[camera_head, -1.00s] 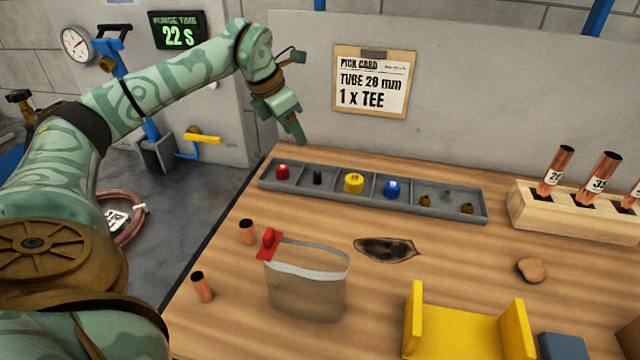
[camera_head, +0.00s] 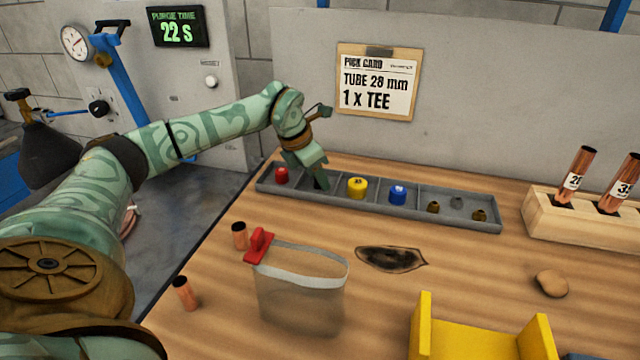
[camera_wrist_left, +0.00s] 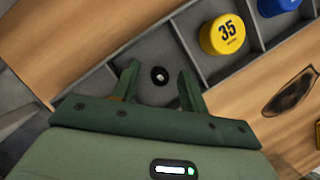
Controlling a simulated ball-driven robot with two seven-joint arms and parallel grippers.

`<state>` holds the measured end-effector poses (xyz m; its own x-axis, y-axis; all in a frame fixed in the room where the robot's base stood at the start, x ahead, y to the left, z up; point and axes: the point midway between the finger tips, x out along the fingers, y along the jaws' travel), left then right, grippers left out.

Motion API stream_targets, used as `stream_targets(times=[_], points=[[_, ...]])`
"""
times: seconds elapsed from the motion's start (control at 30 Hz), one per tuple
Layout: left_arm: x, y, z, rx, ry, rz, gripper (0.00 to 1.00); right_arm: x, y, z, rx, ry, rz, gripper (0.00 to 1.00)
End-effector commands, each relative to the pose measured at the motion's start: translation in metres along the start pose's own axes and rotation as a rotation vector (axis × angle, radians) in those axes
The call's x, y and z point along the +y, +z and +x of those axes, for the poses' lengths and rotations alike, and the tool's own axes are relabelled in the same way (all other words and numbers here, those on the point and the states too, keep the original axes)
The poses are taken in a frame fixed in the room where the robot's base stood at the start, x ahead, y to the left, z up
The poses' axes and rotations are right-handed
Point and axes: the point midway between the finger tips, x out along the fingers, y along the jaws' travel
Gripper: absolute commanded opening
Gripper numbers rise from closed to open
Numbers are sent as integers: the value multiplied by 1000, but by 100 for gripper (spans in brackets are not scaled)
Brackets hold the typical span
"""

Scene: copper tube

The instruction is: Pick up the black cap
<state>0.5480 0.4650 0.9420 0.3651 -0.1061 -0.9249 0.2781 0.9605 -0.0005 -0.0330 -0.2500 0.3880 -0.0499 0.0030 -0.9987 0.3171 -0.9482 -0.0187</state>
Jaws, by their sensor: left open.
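The black cap (camera_wrist_left: 159,75) sits in a compartment of the grey divided tray (camera_head: 448,211), seen from above in the left wrist view. My left gripper (camera_head: 318,182) is open, with its fingers pointing down over that compartment. In the left wrist view the two fingertips (camera_wrist_left: 160,76) show on either side of the cap, with a gap to it on each side. I cannot tell how far the fingertips are above the tray floor. My right gripper is not in view.
A red cap (camera_head: 281,175) lies left of the gripper, a yellow cap (camera_head: 357,188) and a blue cap (camera_head: 398,194) right of it. Tray dividers stand close beside the fingers. A clear bag (camera_head: 300,290) and copper pieces (camera_head: 185,293) are nearer on the table.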

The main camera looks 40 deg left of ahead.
Motion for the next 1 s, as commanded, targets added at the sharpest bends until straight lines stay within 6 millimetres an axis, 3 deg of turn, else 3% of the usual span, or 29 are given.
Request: stream_targets(times=[0.07,0.23,0.67,0.9,1.0], points=[[0,0,-2,-1,0,0,44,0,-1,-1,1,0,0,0],[0,0,-2,-1,0,0,0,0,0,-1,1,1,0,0],[0,2,-6,-2,0,0,0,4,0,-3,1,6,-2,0],[0,16,-40,-8,1,-1,0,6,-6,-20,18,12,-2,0],[-8,7,-65,-5,4,2,0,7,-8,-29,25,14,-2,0]])
